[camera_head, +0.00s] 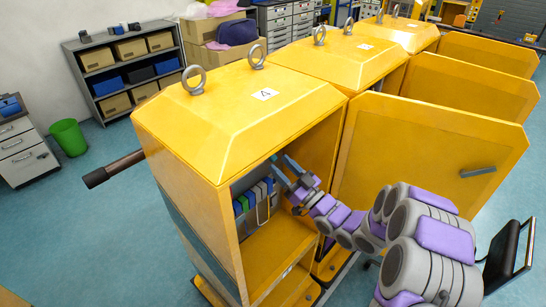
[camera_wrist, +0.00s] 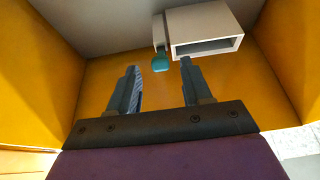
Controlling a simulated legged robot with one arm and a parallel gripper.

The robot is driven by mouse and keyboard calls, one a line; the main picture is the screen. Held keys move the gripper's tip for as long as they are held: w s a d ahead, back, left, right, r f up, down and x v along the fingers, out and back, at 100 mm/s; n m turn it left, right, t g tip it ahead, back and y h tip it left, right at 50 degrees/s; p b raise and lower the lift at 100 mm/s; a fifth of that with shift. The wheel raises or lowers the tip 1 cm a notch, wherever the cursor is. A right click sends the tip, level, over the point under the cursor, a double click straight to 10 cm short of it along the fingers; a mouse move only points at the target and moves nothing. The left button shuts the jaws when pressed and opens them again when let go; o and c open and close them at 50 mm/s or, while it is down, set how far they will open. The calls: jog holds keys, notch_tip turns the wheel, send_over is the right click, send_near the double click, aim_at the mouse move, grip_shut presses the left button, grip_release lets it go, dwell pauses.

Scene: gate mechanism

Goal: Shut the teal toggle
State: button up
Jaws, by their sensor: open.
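The teal toggle (camera_wrist: 160,63) is a small rounded knob in the wrist view. In the head view my gripper (camera_head: 286,168) reaches into the open front of the yellow cabinet (camera_head: 190,190) marked with a label on top. The toggle does not show clearly there.
Yellow inner walls (camera_wrist: 285,45) stand close on both sides of my gripper. A dark-ended bar (camera_head: 112,170) sticks out from the cabinet's left side.

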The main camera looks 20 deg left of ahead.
aim_at(273, 157)
jog(key=shift+x, duration=2.2)
jog(key=shift+d+r, duration=0.1)
grip_shut()
